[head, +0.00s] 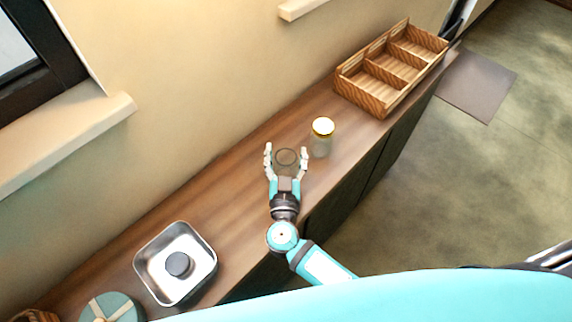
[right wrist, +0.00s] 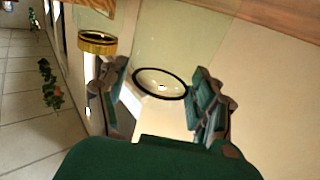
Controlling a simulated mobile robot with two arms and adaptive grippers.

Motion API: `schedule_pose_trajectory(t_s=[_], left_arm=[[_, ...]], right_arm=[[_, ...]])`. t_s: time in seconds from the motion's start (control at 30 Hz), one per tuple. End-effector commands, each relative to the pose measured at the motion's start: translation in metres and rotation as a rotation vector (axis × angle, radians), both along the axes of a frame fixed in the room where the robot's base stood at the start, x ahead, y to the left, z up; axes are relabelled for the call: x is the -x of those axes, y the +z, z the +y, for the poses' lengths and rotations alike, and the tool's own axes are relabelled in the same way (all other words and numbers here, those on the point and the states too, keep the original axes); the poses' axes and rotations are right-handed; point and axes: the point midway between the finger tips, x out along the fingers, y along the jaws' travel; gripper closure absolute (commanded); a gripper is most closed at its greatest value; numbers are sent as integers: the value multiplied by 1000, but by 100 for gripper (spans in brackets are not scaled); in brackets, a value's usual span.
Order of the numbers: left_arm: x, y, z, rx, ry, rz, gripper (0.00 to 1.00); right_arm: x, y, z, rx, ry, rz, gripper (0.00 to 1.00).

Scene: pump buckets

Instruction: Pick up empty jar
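An empty glass jar (head: 287,157) with a dark rim and no lid is on the wooden counter, between the fingers of my right gripper (head: 286,152). In the right wrist view the jar's round mouth (right wrist: 161,84) lies between the two fingers of the gripper (right wrist: 160,92). The fingers are spread, with small gaps showing between them and the rim. A second glass jar (head: 321,143) with a gold lid stands just beyond, to the right; its lid shows in the right wrist view (right wrist: 97,42). My left gripper is not in view.
A wooden tray with compartments (head: 362,98) stands at the counter's far end. A metal square pan with a dark round item (head: 205,262) and a round teal box (head: 112,308) are at the near left. The wall runs along the counter's back (head: 215,205).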

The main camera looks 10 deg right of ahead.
Motion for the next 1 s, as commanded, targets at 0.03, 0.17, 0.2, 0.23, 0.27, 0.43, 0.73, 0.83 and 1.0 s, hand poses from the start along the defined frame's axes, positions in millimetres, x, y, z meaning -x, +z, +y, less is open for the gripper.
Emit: schedule_pose_trajectory(t_s=[0.03,0.17,0.2,0.23,0.27,0.43,0.73,0.83,1.0], left_arm=[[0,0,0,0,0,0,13],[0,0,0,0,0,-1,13],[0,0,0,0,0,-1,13],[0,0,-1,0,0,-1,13],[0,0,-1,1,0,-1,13],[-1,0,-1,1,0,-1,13],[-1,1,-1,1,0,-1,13],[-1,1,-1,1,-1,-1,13],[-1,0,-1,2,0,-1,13]], right_arm=[[0,0,0,0,0,0,43],[0,0,0,0,0,0,60],[0,0,0,0,0,0,66],[0,0,0,0,0,0,70],[0,0,0,0,0,0,74],[0,1,0,-1,0,-1,84],[0,8,1,-4,0,-2,84],[1,18,1,-6,-1,-1,84],[8,35,-3,-2,-1,3,84]])
